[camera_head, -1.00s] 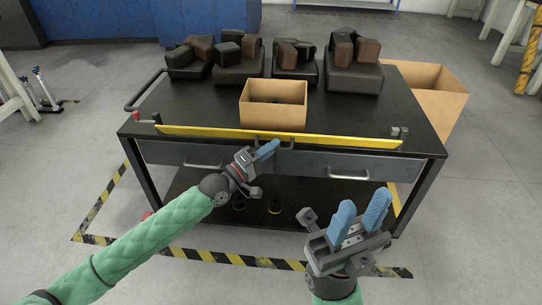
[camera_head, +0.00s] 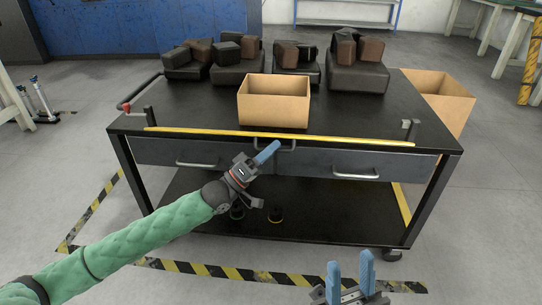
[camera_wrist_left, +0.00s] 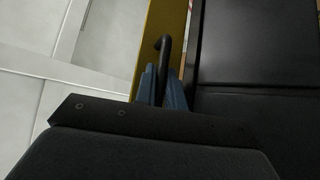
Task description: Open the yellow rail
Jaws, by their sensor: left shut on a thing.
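The yellow rail (camera_head: 350,141) runs along the front edge of the black table and shows as a thin strip in the head view. A dark handle sits at its middle; in the left wrist view this handle (camera_wrist_left: 163,48) rises between my blue fingertips, with the yellow rail (camera_wrist_left: 148,70) behind it. My left gripper (camera_head: 271,148) is shut on the handle; its fingers partly hide the handle in the head view. My right gripper (camera_head: 350,268) is open and empty, low in front of the table, with its fingers apart.
An open cardboard box (camera_head: 273,104) stands on the table (camera_head: 200,112), with dark and brown blocks (camera_head: 357,72) behind. Two drawers with handles (camera_head: 355,176) lie below the rail. Another box (camera_head: 440,100) is at the right. Striped tape (camera_head: 235,273) marks the floor.

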